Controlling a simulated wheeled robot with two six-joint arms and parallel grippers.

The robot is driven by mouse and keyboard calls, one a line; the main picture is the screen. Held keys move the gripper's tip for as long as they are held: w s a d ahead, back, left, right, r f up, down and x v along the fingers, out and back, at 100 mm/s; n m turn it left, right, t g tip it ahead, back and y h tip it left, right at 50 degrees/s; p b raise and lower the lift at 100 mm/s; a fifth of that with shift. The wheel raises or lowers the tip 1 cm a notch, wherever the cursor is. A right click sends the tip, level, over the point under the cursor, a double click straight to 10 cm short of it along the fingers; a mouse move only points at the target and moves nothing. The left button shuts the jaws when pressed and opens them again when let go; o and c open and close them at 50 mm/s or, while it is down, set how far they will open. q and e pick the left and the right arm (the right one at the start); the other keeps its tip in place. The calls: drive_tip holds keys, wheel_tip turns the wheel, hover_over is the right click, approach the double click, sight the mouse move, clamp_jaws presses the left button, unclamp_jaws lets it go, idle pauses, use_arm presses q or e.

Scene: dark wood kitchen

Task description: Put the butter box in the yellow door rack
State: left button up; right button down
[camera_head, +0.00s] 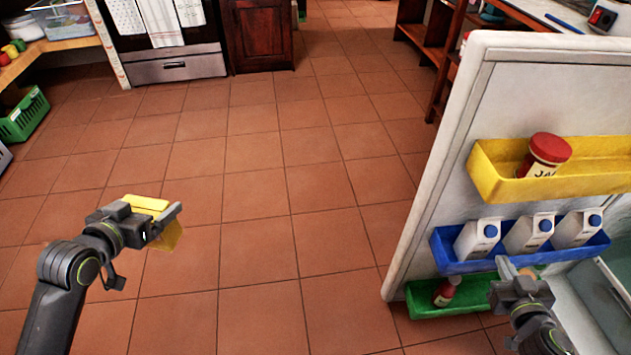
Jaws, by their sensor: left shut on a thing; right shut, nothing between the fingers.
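My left gripper (155,219) is at the left of the head view, shut on a yellow butter box (168,238), held above the tiled floor. The gripper hides part of the box. The yellow door rack (500,190) is the top rack on the open fridge door at the right. A jar with a red lid (547,155) stands in it; the rest of its visible length looks empty. My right gripper (516,268) is shut and empty, in front of the lower door racks. The butter box is far to the left of the rack.
Below the yellow rack, a blue rack (455,265) holds 3 white cartons (528,234). A green rack (425,305) at the bottom holds a red bottle (444,292). The door's edge (425,200) stands between my arms. The floor (270,200) between is clear.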

drive_tip(key=a+r+n+t+y+b, duration=0.1)
drive_tip(key=a+r+t+y+b, duration=0.2)
drive_tip(key=a+r+b, duration=0.25)
drive_tip(key=p, duration=0.3)
approach(459, 190)
drive_tip(key=w, duration=0.5)
drive_tip(key=shift+w+f, duration=0.1)
drive_tip(key=shift+w, duration=0.25)
use_arm(q)
drive_tip(key=shift+n+t+y, duration=0.3)
drive_tip(key=shift+n+y, duration=0.1)
drive_tip(key=shift+w+a+f, duration=1.4)
drive_tip(key=shift+w+a, duration=0.05)
drive_tip(key=shift+w, duration=0.05)
use_arm(e)
drive_tip(key=shift+w, duration=0.6)
